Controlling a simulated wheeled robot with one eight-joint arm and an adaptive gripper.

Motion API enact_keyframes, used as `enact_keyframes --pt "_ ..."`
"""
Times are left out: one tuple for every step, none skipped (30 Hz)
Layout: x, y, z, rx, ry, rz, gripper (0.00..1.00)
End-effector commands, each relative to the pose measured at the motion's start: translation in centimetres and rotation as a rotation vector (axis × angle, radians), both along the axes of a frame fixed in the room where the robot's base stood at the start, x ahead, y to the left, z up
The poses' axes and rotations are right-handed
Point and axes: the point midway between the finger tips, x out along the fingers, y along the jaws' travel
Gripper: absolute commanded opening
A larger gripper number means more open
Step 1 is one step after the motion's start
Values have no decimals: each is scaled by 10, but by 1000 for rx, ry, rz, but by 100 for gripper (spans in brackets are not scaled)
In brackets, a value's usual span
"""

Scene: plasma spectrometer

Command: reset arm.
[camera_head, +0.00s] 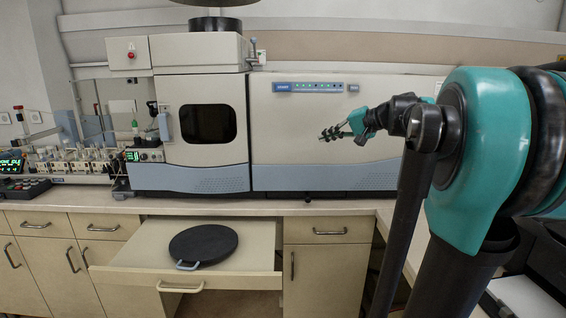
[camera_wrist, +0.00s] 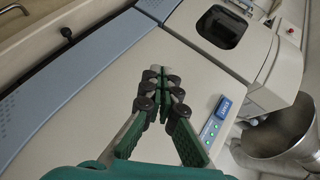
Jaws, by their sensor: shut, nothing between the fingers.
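My gripper (camera_head: 329,134) is raised in front of the right part of the spectrometer (camera_head: 290,125), apart from it, with its fingers pointing left in the head view. In the wrist view my gripper (camera_wrist: 163,72) is shut and empty, its green fingers meeting at the tips. The spectrometer's front panel and its lit button strip (camera_wrist: 216,117) show behind the fingers. My arm is bent and reaches in from the right side of the head view.
A drawer (camera_head: 130,255) stands pulled out below the bench, with a round black lid (camera_head: 203,243) with a light handle in it. Sample racks (camera_head: 75,160) and a keypad (camera_head: 22,188) stand at the left. The spectrometer's dark window (camera_head: 208,123) is left of my gripper.

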Motion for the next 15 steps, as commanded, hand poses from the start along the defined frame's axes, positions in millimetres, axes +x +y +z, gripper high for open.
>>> enact_keyframes --pt "-12 7 -29 -53 19 14 0" --pt "-19 9 -47 -87 30 22 0" --pt "-30 11 -70 -133 45 30 0" --pt "-37 12 -87 -169 56 37 0" --pt "-45 13 -103 -204 67 43 0" --pt "-57 14 -126 -252 81 51 0" --pt "-66 14 -142 -288 90 57 0" --pt "-75 14 -159 -325 99 63 0" --pt "-88 13 -181 -375 110 71 0" --pt "-97 12 -197 -413 118 78 0" --pt "-107 11 -213 -451 126 83 0" --pt "-122 8 -233 -502 136 91 0" --pt "-132 6 -249 -542 143 97 0" --pt "-143 3 -264 -583 149 101 0" --pt "-159 -1 -283 -638 156 109 0"
